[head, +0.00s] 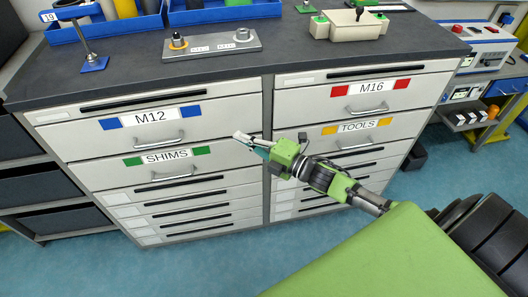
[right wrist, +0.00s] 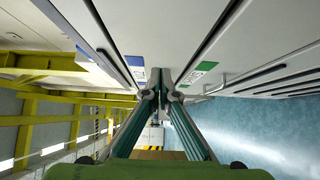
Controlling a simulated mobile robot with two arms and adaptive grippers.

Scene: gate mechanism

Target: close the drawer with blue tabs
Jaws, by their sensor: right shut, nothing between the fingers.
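My right gripper (head: 238,135) is shut and empty, in front of the right end of this drawer's lower edge. In the right wrist view its fingertips (right wrist: 160,84) are together close to the fronts, between a blue tab (right wrist: 135,61) and a green tab (right wrist: 205,66). Touch cannot be told. My left gripper is out of view.
Below it is the SHIMS drawer (head: 168,157). At right are the M16 drawer (head: 372,88) and the TOOLS drawer (head: 357,127). The dark worktop (head: 300,60) holds a grey plate (head: 212,44), blue bins and a beige box. Blue floor is clear in front.

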